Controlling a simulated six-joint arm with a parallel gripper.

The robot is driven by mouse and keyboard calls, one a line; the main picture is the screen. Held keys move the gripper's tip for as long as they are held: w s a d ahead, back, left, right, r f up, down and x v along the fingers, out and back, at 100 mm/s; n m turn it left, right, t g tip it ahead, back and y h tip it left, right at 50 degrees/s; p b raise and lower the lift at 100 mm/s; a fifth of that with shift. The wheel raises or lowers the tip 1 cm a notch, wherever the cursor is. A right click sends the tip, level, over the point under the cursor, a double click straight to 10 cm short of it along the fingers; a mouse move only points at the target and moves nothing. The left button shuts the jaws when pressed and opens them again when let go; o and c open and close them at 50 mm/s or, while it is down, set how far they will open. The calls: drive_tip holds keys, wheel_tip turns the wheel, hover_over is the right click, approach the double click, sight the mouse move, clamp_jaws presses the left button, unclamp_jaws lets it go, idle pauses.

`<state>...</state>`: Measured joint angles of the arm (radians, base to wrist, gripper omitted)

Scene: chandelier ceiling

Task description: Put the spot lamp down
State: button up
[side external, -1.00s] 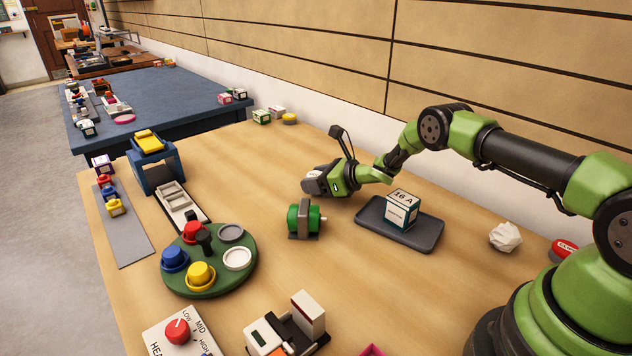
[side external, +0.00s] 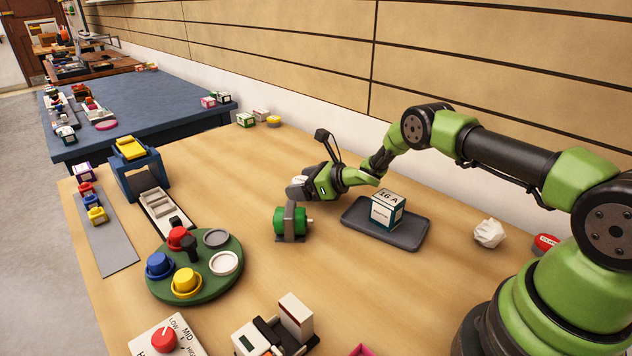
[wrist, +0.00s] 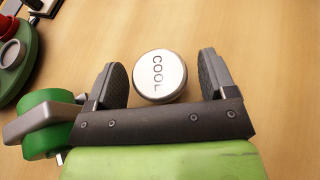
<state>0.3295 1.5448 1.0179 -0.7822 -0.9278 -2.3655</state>
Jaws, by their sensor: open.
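A round white-topped thing marked COOL (wrist: 160,75), which looks like the spot lamp, lies between my fingers in the wrist view. Its face points up to the camera, and its lower sides are hidden. My gripper (wrist: 165,82) is open, with a gap between each finger and the round thing. In the side view my gripper (side external: 299,188) is low over the wooden table, behind the green motor-like block. A bit of white (side external: 299,181) shows between the fingers. I cannot tell from here whether it rests fully on the wood.
The green motor-like block (side external: 291,222) stands close in front of my gripper. A dark tray (side external: 357,221) with a 16 A box (side external: 387,211) is to the right. A green round stand (side external: 207,283) with coloured knobs is at front left. Wood behind my gripper is clear.

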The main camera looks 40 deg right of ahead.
drive_tip(key=shift+v, duration=3.55)
drive_tip(key=s+r+m+g+h, duration=0.15)
drive_tip(key=r+m+h, duration=0.25)
drive_tip(key=r+m, duration=0.75)
drive_tip(key=s+r+m+h, duration=0.3)
drive_tip(key=r+m, duration=0.7)
drive_tip(key=r, duration=0.2)
drive_tip(key=s+a+r+m+g+y, duration=0.1)
drive_tip(key=s+a+m, duration=0.3)
drive_tip(key=s+m, duration=0.3)
drive_tip(key=s+a+r+m+g+y, duration=0.1)
drive_tip(key=s+a+m, duration=0.3)
drive_tip(key=s+m, duration=0.4)
drive_tip(key=s+a+r+m+g+y, duration=0.1)
drive_tip(key=s+a+m, duration=0.3)
drive_tip(key=s+m, duration=0.4)
drive_tip(key=s, duration=0.3)
drive_tip(key=shift+r+g+y, duration=0.3)
drive_tip(key=shift+g+y, duration=0.05)
drive_tip(key=shift+y, duration=0.05)
drive_tip(key=shift+s, duration=0.15)
